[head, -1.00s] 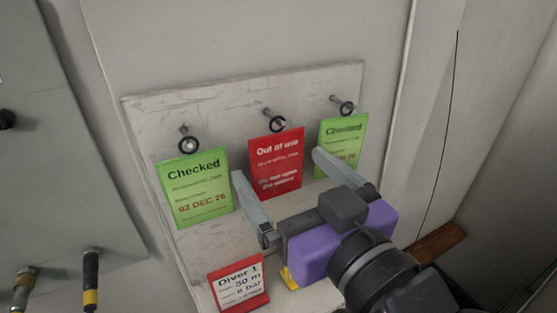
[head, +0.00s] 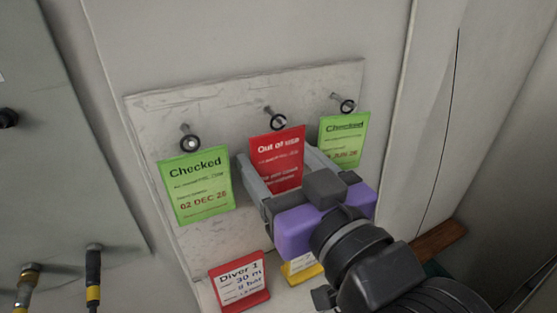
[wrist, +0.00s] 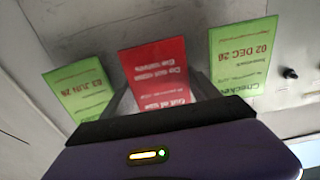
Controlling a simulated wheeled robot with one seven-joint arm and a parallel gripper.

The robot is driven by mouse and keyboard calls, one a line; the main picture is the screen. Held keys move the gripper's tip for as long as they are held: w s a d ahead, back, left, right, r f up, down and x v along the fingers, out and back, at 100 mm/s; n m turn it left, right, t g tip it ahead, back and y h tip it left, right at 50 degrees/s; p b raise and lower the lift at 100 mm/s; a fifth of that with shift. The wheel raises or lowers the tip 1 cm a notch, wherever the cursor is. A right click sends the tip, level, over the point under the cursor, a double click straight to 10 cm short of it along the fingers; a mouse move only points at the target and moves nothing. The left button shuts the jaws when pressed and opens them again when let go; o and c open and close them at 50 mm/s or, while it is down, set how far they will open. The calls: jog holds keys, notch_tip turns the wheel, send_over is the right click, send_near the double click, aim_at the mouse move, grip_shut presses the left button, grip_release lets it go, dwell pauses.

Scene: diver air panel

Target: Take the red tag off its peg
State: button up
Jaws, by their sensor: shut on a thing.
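The red "Out of use" tag (head: 276,152) hangs by its ring from the middle peg (head: 270,114) of a pale board. My gripper (head: 277,172) is shut on the red tag, with one finger at each side edge of it. The tag's lower part is hidden behind my gripper in the head view. In the wrist view the red tag (wrist: 158,78) appears upside down between the two fingers. The tag's ring is still around the peg.
A green "Checked" tag (head: 196,187) hangs on the left peg and another green tag (head: 343,138) on the right peg, both close to my gripper. Below stand a red "Diver 1" card (head: 239,281) and a yellow-edged card (head: 302,268). A grey panel (head: 60,140) is at left.

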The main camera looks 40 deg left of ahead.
jog(key=shift+r, duration=0.15)
jog(key=shift+r+b, duration=0.1)
jog(key=shift+b, duration=0.2)
jog(key=p+v, duration=1)
jog(key=v, duration=0.8)
jog(key=shift+p, duration=0.3)
